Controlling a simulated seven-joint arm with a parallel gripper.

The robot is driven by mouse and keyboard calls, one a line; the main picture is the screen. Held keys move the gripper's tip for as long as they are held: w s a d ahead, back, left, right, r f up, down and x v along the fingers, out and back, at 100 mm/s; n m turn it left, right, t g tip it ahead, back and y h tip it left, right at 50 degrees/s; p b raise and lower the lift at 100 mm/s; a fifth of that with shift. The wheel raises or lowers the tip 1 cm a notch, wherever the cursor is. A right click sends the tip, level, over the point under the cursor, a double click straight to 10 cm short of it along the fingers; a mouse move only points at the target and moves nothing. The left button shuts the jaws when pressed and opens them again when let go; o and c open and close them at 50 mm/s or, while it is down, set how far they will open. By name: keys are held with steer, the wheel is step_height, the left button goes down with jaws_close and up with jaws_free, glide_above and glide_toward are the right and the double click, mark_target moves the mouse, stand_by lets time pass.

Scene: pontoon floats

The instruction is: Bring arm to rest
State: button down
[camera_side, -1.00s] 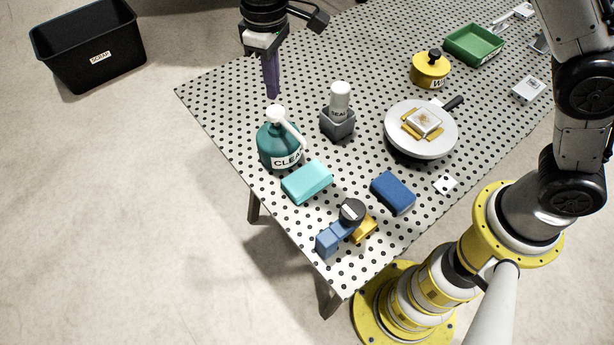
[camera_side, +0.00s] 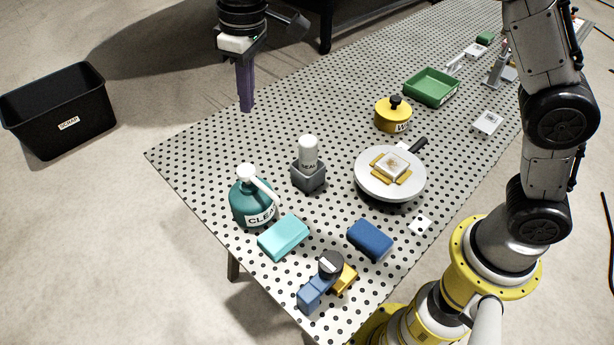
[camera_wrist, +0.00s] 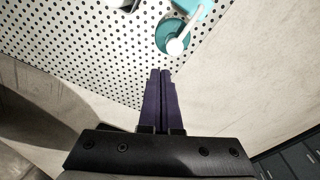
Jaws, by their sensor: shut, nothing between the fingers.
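My gripper (camera_side: 246,108) hangs at the upper left in the side view, its purple fingers pointing down near the table's far left edge. It is shut and empty, above the perforated table (camera_side: 190,150) and apart from everything on it. In the wrist view the two purple fingers of my gripper (camera_wrist: 161,72) lie side by side. The teal bottle labelled CLEA (camera_side: 250,200) is nearest to it in the side view; the bottle also shows beyond the fingertips in the wrist view (camera_wrist: 168,32).
A grey holder with a white-capped SEAL bottle (camera_side: 308,172), turquoise block (camera_side: 283,237), blue block (camera_side: 370,240), blue-and-yellow clamp (camera_side: 318,290), round plate (camera_side: 375,190), yellow pot (camera_side: 392,117) and green tray (camera_side: 432,87) stand on the table. A black SCRAP bin (camera_side: 60,115) is on the floor.

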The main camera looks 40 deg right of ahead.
steer(key=s+d+r+m+t, duration=0.3)
steer(key=s+d+r, duration=0.7)
steer(key=s+d, duration=0.3)
steer(key=s+d+f+m, duration=0.1)
steer(key=s+d+f, duration=0.2)
steer(key=s+f, duration=0.2)
steer(key=s+d+f+m+t, duration=0.1)
steer(key=s+d+f, duration=0.2)
steer(key=s, duration=0.7)
step_height(320, 180, down, 2)
steer(key=shift+d+f+t, duration=0.15)
steer(key=shift+d+t, duration=0.15)
steer(key=shift+d, duration=0.1)
steer(key=shift+s, duration=0.1)
